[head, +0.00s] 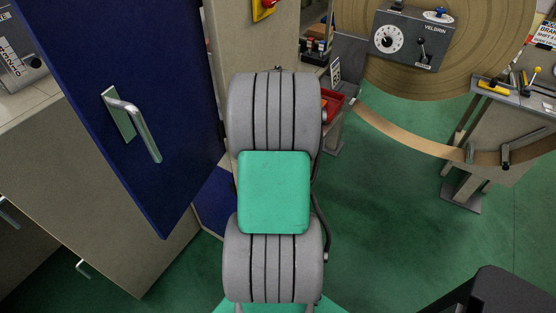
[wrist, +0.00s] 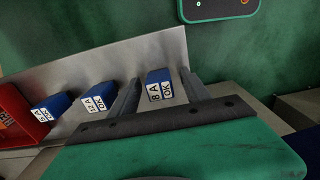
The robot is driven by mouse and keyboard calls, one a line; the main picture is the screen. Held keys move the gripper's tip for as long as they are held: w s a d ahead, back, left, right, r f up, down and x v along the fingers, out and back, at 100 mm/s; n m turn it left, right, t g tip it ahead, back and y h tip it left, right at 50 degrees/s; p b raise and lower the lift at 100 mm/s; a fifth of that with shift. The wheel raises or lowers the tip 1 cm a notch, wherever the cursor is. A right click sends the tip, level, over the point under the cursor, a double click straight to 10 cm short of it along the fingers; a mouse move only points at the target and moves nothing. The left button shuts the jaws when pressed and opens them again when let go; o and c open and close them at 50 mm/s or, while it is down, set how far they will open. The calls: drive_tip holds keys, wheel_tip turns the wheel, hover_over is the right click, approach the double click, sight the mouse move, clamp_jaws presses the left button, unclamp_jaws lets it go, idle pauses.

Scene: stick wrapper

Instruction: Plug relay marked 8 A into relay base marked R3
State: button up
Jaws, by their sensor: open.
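The blue relay marked 8 A (wrist: 154,92), with an OK label, shows in the wrist view between the two fingers of my gripper (wrist: 160,77). My gripper is open, with one finger on each side of the relay; I see gaps beside it, and contact cannot be told. Left of it are a blue relay marked 12 A (wrist: 98,98) and another blue relay (wrist: 51,106) with a small, unclear rating. In the head view my arm hides the gripper and the relays. I cannot make out the relay base marked R3 in either view.
A red bin (wrist: 18,118) stands left of the relays, by a metal plate (wrist: 105,65). In the head view, an open blue cabinet door (head: 125,110) with a handle is at left. A large strip reel (head: 480,50) and a side table (head: 500,120) stand right. Green floor (head: 400,200) is clear.

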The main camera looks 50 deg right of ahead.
drive_tip(key=shift+c, duration=0.4)
clamp_jaws()
